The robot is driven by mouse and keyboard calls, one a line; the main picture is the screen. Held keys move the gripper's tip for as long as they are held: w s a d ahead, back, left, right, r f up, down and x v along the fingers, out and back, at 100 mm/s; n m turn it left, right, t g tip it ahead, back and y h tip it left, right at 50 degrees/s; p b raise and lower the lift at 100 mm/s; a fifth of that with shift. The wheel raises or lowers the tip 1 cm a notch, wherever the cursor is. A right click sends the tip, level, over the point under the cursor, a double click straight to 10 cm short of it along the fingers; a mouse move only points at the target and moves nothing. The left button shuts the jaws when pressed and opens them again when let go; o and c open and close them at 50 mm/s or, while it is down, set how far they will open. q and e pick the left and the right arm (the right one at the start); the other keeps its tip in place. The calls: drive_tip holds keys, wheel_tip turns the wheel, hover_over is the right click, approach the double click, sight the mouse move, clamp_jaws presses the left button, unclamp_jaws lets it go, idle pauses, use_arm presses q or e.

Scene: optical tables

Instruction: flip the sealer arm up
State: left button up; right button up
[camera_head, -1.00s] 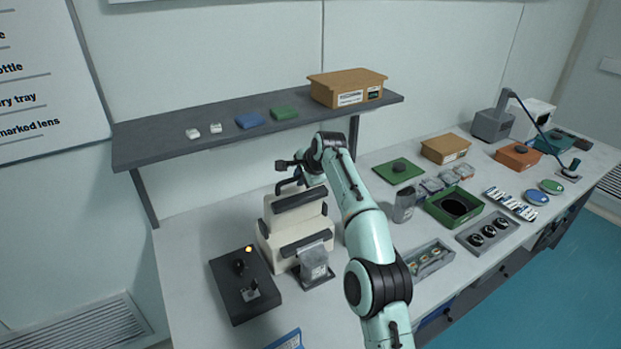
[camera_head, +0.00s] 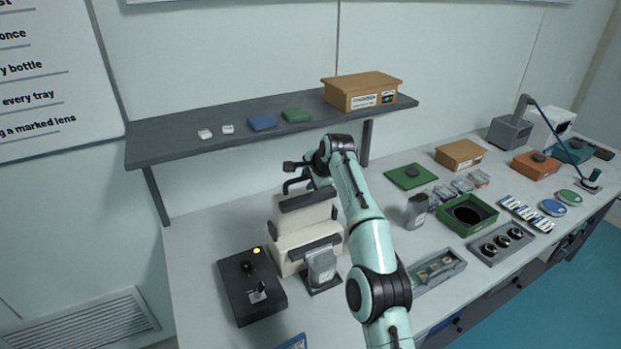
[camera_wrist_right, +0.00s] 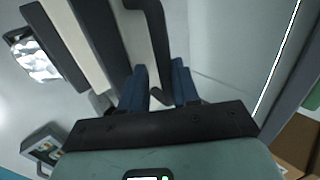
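The sealer (camera_head: 288,252) is a cream, stepped machine with dark bars on the bench below the shelf. Its upper cream block, the sealer arm (camera_head: 300,217), sits above and behind the lower front part. A dark bent handle (camera_head: 290,186) sticks out at its top left. My right gripper (camera_head: 310,180) is at this handle, partly hidden by its own wrist. In the right wrist view its two blue fingers (camera_wrist_right: 160,88) stand apart, with the dark handle (camera_wrist_right: 152,30) reaching between them. A firm grip is not visible. My left gripper is not in view.
A grey pouch on a stand (camera_head: 321,268) is at the sealer's front. A black control box (camera_head: 250,288) with a lit orange lamp is to its left. The shelf (camera_head: 180,145) hangs behind and above. A grey cup (camera_head: 416,210) and green tray (camera_head: 467,213) stand to the right.

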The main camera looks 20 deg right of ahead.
drive_tip(key=v, duration=1.3)
drive_tip(key=shift+r+b, duration=0.2)
drive_tip(key=shift+b, duration=0.15)
